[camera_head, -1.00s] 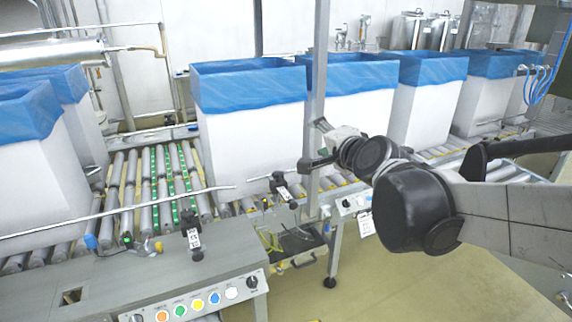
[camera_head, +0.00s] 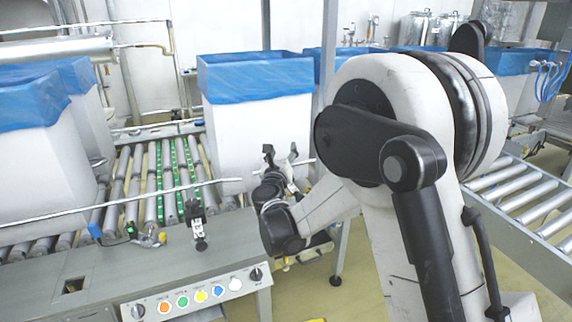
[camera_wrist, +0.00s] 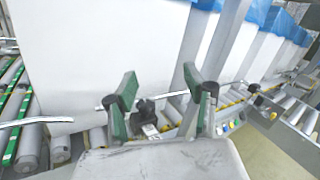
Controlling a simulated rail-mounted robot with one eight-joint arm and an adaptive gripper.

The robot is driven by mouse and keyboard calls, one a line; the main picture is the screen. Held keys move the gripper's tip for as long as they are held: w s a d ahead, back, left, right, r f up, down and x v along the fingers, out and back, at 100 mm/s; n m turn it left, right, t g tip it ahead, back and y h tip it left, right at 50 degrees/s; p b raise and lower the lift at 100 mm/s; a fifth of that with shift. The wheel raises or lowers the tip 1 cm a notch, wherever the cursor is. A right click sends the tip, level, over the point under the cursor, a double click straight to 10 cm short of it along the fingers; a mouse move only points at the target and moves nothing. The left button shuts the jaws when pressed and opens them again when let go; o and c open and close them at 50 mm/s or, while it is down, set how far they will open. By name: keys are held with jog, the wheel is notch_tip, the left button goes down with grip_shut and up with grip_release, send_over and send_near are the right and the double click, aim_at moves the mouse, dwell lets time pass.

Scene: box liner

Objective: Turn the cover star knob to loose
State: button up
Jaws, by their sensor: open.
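My gripper (camera_head: 281,154) is open and empty beside the white box in the head view. In the wrist view its two green-padded fingers (camera_wrist: 165,94) stand wide apart. A small black knob with a white label plate (camera_wrist: 146,108) shows between the fingers, beyond them and nearer the left one; it looks like the star knob, but its lobes and setting are too small to read. No contact shows. In the head view my gripper and arm cover that spot. A similar black fitting with a white label (camera_head: 197,226) stands on the grey table to the left.
A tall white box with blue liner (camera_head: 255,110) stands close behind my gripper. A thin metal rail (camera_head: 150,197) crosses in front of the rollers. A button panel (camera_head: 190,297) lines the table's front. More rollers (camera_head: 525,200) lie at right.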

notch_tip(320, 180, down, 11)
jog(key=a+m+g+h, duration=0.2)
jog(key=m, duration=0.4)
jog(key=w+d+b, duration=0.2)
jog(key=w+b, duration=0.1)
jog(key=w, duration=1)
jog(key=shift+w, duration=0.4)
jog(key=shift+d+f, duration=0.1)
grip_shut()
jog(key=shift+f, duration=0.1)
